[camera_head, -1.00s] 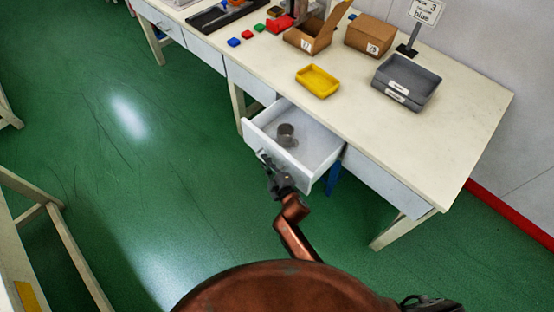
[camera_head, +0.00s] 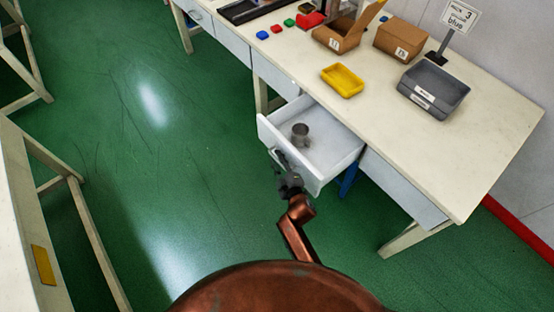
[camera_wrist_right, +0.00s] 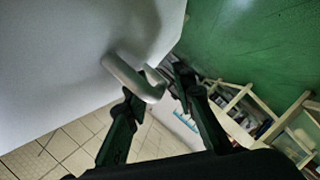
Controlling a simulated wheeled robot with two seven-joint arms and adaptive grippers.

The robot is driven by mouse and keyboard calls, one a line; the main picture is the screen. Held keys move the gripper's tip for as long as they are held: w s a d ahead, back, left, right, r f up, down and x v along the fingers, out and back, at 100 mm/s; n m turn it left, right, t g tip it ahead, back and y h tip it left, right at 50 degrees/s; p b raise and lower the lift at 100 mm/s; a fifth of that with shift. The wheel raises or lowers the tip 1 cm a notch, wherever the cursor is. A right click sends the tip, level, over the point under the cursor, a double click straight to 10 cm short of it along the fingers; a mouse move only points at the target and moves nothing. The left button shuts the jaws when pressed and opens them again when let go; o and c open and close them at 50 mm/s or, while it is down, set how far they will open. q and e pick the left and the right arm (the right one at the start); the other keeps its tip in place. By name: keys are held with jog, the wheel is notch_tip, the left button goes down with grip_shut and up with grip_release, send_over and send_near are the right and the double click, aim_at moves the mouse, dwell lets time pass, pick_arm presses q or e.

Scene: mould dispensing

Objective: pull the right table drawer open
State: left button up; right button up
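The white table drawer (camera_head: 347,162) stands pulled well out from the table (camera_head: 440,160) in the head view. A grey metal mug (camera_head: 300,135) is inside it. My right gripper (camera_head: 282,160) is at the drawer's front. In the right wrist view the pale drawer front (camera_wrist_right: 70,60) fills the upper left, and its bar handle (camera_wrist_right: 128,76) passes between the fingers of my right gripper (camera_wrist_right: 158,88). The fingers appear shut on the handle; exact contact at the far fingertip is hard to see. My left gripper is not in view.
A closed panel (camera_head: 402,189) is right of the drawer. Green floor (camera_head: 190,180) is clear left of the drawer.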

jog(key=shift+s+r, duration=0.1)
jog(key=shift+s, duration=0.05)
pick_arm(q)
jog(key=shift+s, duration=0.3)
pick_arm(e)
jog(key=v, duration=1.1)
jog(key=shift+s, duration=0.3)
jog(key=shift+d, duration=0.15)
